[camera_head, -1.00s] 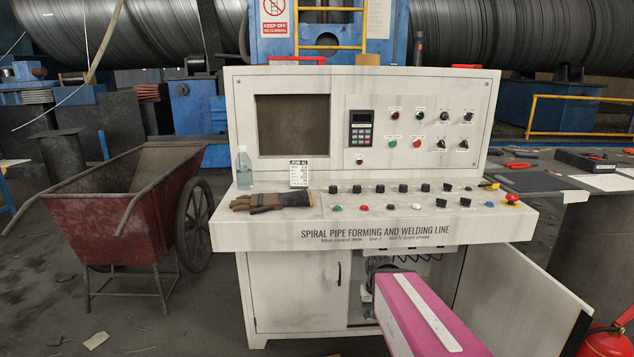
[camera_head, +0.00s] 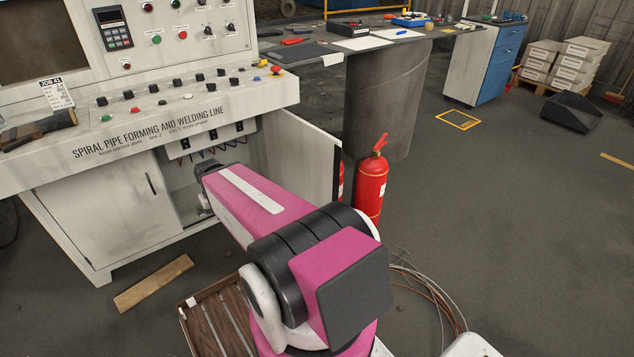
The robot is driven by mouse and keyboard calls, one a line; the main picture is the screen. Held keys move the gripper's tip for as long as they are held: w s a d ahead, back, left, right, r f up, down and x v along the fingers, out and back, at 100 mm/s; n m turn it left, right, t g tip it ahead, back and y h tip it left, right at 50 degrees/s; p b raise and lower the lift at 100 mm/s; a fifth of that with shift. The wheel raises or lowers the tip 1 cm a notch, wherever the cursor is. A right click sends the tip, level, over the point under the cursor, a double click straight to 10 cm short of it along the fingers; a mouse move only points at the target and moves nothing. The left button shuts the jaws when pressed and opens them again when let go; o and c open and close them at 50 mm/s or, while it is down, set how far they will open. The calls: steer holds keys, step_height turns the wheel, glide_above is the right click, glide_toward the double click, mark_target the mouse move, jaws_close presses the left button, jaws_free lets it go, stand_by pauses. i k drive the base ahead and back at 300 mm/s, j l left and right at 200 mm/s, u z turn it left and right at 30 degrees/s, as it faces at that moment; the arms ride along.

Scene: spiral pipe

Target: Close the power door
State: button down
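The power door (camera_head: 293,165) is the right-hand door of the white control desk (camera_head: 150,130). It stands swung open to the right, its outer edge toward me. The open compartment (camera_head: 228,150) shows wires and dark fittings inside. My pink arm reaches toward this opening, left of the open door. A grey part at the arm's far end (camera_head: 205,203) shows beside the opening. The fingers of my gripper are hidden behind my arm, so I cannot tell their state or whether they touch anything. The left door (camera_head: 115,215) with its dark handle (camera_head: 150,183) is shut.
A red fire extinguisher (camera_head: 370,185) stands just right of the open door's edge. A workbench (camera_head: 385,50) stands behind.

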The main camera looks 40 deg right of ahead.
mark_target(303, 160)
steer(key=k+l+u, duration=0.15)
steer(key=l, duration=0.35)
steer(key=k+l+u, duration=0.1)
steer(key=k+l, duration=0.15)
steer(key=l, duration=0.2)
steer(key=k+l+u, duration=0.15)
steer(key=l, duration=0.35)
steer(key=k+l+u, duration=0.1)
steer(key=k+l, duration=0.25)
steer(key=k+l+u, duration=0.15)
steer(key=l, duration=0.3)
steer(key=k+l, duration=0.1)
steer(key=l, duration=0.3)
steer(key=l+u, duration=0.15)
steer(key=l, duration=0.3)
steer(key=k+l, duration=0.2)
steer(key=l, duration=0.2)
steer(key=k+l+u, duration=0.1)
steer(key=l, duration=0.35)
steer(key=k+l+u, duration=0.1)
steer(key=l, duration=0.3)
